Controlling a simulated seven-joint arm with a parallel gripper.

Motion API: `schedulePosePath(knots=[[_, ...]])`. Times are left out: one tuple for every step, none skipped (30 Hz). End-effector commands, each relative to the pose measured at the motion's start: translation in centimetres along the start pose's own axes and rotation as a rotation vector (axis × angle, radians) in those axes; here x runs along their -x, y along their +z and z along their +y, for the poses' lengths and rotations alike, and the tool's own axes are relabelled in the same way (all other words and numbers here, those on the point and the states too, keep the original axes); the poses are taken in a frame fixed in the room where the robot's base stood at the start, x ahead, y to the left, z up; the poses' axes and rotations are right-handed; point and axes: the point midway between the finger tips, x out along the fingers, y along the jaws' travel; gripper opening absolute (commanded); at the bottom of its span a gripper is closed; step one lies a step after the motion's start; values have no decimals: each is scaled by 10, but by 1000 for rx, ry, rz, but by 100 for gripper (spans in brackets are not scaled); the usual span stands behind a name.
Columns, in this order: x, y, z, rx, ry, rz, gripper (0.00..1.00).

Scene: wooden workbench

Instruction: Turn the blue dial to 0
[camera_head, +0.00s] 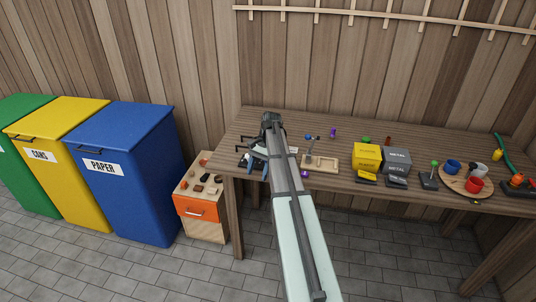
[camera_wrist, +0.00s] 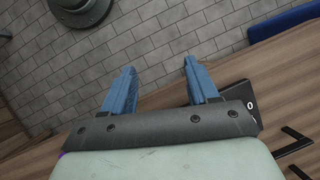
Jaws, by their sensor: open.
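My gripper (camera_head: 257,171) is over the left end of the workbench in the head view. Its two blue fingers are apart and hold nothing; the wrist view also shows my gripper (camera_wrist: 159,66) with an empty gap. A black plate with a white 0 mark (camera_wrist: 247,93) shows beside the right finger in the wrist view, partly covered by the gripper body. In the head view a dark plate (camera_head: 242,161) lies just left of my gripper. I cannot make out the blue dial itself; the gripper and arm may hide it.
Black bar handles (camera_wrist: 292,141) are close to the gripper's right in the wrist view. A wooden tray (camera_head: 320,163), yellow box (camera_head: 367,156) and grey box (camera_head: 398,158) stand right of my arm. An orange-drawer cabinet (camera_head: 198,207) and blue paper bin (camera_head: 128,185) are left.

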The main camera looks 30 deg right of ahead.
Motion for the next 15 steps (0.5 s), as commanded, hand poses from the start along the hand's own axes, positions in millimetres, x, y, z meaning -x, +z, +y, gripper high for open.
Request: schedulePosePath(knots=[[29,-14,-4,-36,-14,13,59],[43,-19,-5,-59,-21,19,59],[62,-26,-6,-89,-30,27,59],[76,-30,-5,-113,-36,33,59],[90,-35,-5,-136,-43,39,59],[108,-40,-5,-166,-51,46,59],[121,-43,-4,-188,-57,52,59],[133,-47,-3,-208,-63,56,59],[148,-50,-2,-234,-69,62,59],[157,-52,-1,-250,-73,66,59],[166,-54,0,-265,-77,69,59],[176,-56,1,-282,-82,73,59],[182,-57,2,-294,-85,75,59],[187,-58,2,-303,-88,77,59],[192,-59,4,-312,-90,79,59]])
